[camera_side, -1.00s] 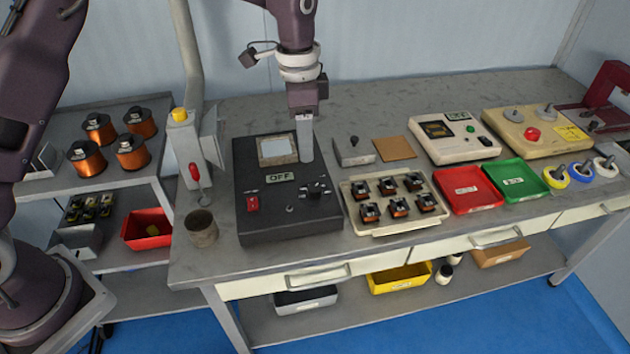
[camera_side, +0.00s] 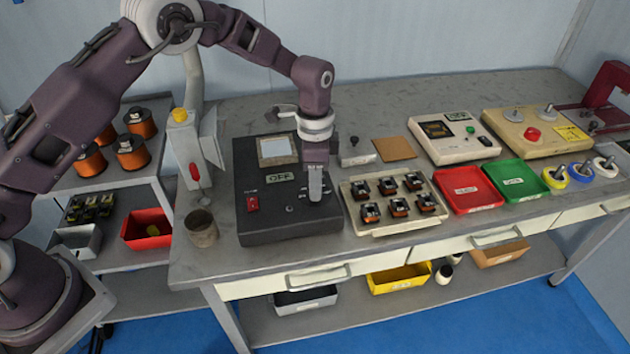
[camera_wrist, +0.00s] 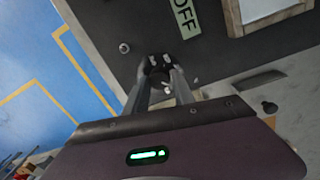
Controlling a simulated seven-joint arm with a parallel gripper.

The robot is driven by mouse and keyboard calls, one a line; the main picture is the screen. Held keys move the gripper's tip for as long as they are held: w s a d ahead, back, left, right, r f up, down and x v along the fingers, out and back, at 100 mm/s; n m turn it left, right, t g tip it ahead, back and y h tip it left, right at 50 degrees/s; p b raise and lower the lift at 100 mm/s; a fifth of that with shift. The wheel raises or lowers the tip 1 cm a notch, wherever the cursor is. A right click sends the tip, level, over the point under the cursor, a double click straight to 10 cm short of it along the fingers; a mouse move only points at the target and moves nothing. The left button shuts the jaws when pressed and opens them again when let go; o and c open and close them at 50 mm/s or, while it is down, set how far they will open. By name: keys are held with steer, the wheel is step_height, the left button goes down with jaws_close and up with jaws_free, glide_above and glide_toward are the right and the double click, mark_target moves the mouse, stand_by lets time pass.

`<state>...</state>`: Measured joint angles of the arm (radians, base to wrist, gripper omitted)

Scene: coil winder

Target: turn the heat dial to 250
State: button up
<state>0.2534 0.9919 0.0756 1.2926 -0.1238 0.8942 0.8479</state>
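The heat dial (camera_wrist: 158,72) is a black knob on the dark control box (camera_side: 262,222). In the wrist view it sits between the tips of my gripper's two fingers (camera_wrist: 160,84), with small white marks beside it. In the side view my gripper (camera_side: 316,192) points down over the dial's place and hides it. Whether the fingers touch the knob or stand just clear of it, I cannot tell. The dial's number marks are too small to read. The box's display (camera_side: 280,177) reads OFF. A red switch (camera_side: 252,203) is on the box's left.
A beige tray (camera_side: 376,230) of small coils stands close to the right of the box. A tan cup (camera_side: 202,228) is at its left. Red (camera_side: 468,190) and green (camera_side: 516,181) trays lie further right. The bench behind the box is mostly clear.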

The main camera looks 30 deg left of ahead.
jaws_close()
steer(key=shift+n, duration=0.3)
steer(key=n, duration=1.2)
steer(key=shift+n+t, duration=0.3)
steer(key=shift+n, duration=0.1)
steer(key=n, duration=0.7)
steer(key=shift+s, duration=0.1)
steer(key=n, duration=0.6)
steer(key=shift+n, duration=0.4)
steer(key=o, duration=0.6)
jaws_free()
